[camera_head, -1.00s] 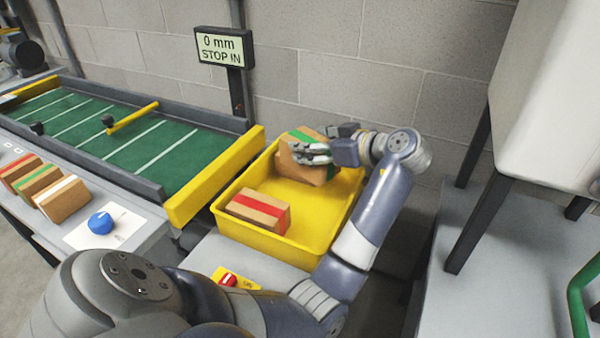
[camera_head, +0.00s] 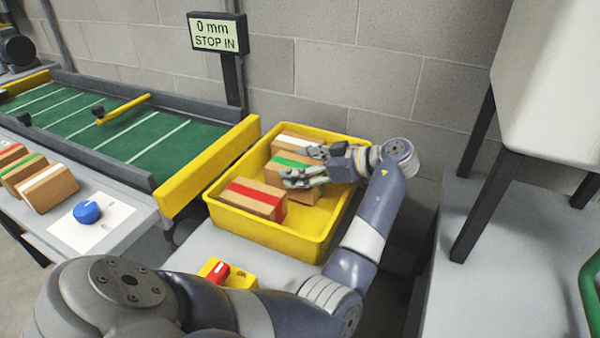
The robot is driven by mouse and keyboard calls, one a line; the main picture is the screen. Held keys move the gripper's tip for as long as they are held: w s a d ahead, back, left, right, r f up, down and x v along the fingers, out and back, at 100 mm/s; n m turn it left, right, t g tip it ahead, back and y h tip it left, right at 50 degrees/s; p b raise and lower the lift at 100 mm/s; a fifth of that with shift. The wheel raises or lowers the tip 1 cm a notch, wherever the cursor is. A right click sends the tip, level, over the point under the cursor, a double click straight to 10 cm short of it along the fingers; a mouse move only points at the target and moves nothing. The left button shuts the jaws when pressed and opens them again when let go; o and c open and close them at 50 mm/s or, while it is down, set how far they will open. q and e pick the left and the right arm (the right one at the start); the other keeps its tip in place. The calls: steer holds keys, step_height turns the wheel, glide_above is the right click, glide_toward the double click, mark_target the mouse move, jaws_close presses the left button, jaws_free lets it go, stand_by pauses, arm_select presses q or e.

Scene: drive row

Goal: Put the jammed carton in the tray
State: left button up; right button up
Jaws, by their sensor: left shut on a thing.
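My left gripper (camera_head: 308,175) is shut on a brown carton with a green stripe (camera_head: 290,161). The gripper's fingers hide part of that carton. It is down inside the yellow tray (camera_head: 268,233); I cannot tell whether it touches the tray floor. A carton with a red stripe (camera_head: 252,198) sits in the near left part of the tray. A carton with a white stripe (camera_head: 296,143) is at the back of the tray, partly hidden behind the green-striped one. My right gripper is not in view.
The green conveyor (camera_head: 110,125) at left carries no cartons in view; a yellow bar crosses it. A sign (camera_head: 217,33) reads "0 mm STOP IN". Several striped cartons stand on the bench at left by a blue knob (camera_head: 87,212). A red switch (camera_head: 218,272) is in front of the tray.

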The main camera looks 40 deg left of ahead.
arm_select(q)
steer(key=shift+f, duration=0.7)
steer(key=o, duration=1.4)
steer(key=shift+f, duration=0.1)
steer(key=v, duration=1.2)
